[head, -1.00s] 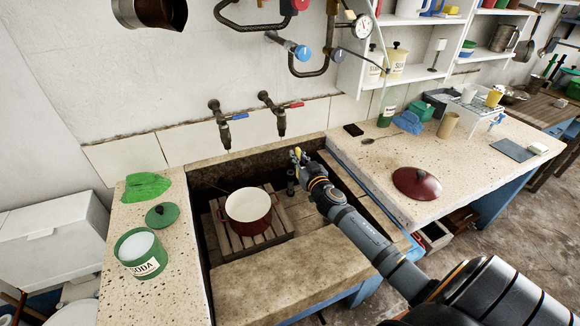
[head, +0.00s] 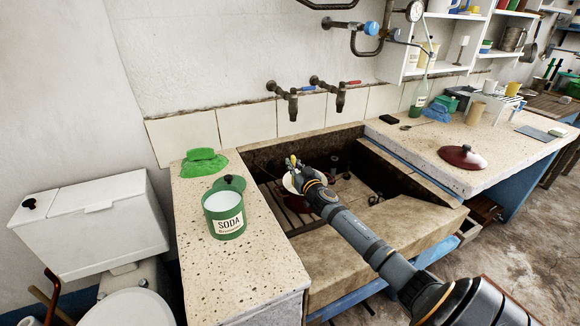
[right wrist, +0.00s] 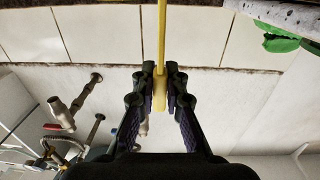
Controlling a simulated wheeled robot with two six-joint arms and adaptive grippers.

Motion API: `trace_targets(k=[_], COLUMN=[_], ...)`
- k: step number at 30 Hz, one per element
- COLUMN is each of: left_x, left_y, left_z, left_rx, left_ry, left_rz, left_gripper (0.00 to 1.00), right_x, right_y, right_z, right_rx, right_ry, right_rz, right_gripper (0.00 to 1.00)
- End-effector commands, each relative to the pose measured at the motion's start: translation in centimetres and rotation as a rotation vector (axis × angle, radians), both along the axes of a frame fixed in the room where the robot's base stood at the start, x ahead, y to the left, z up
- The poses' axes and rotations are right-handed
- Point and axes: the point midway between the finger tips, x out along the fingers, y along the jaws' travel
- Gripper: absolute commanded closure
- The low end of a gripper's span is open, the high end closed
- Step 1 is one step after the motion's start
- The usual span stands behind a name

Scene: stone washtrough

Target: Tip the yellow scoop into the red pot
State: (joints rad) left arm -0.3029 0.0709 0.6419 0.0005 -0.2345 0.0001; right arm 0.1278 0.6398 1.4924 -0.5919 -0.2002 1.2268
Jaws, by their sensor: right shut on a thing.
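The red pot (head: 289,184) with a pale inside sits on a slatted rack in the stone trough, partly hidden behind my right gripper in the head view. My right gripper (head: 294,164) lies over the pot in the picture; its height above it is hard to tell. In the right wrist view its fingers (right wrist: 160,85) are shut on the handle of the yellow scoop (right wrist: 161,45). The handle runs out of the top of that view, so the scoop's bowl is not seen there. Only a small yellow bit shows in the head view. My left gripper is not in view.
A green soda tin (head: 225,212), its green lid (head: 229,183) and a green cloth (head: 203,163) are on the left ledge. Two taps (head: 290,100) jut from the wall above the trough. A dark red lid (head: 463,156) lies on the right counter.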

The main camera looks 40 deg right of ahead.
Motion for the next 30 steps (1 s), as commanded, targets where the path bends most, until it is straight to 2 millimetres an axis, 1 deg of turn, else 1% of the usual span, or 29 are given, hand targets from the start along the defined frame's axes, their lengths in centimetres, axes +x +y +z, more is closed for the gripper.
trace_targets(k=[8, 11, 18, 30], left_x=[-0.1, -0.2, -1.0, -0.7], left_y=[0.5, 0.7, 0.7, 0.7], left_z=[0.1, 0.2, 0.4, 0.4], left_rx=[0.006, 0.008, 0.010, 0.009], left_ry=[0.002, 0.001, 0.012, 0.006], left_rz=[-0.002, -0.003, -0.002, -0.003], left_gripper=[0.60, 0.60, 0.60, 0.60], right_x=[0.0, -0.1, -0.1, -0.2], right_y=[0.0, -0.5, -1.7, -1.9], right_z=[0.1, 0.2, 0.6, 0.6], right_rx=[0.006, 0.041, 0.156, 0.182], right_ry=[0.000, -0.003, -0.013, -0.015], right_rz=[0.001, 0.000, 0.001, 0.001], right_gripper=[1.00, 1.00, 1.00, 1.00])
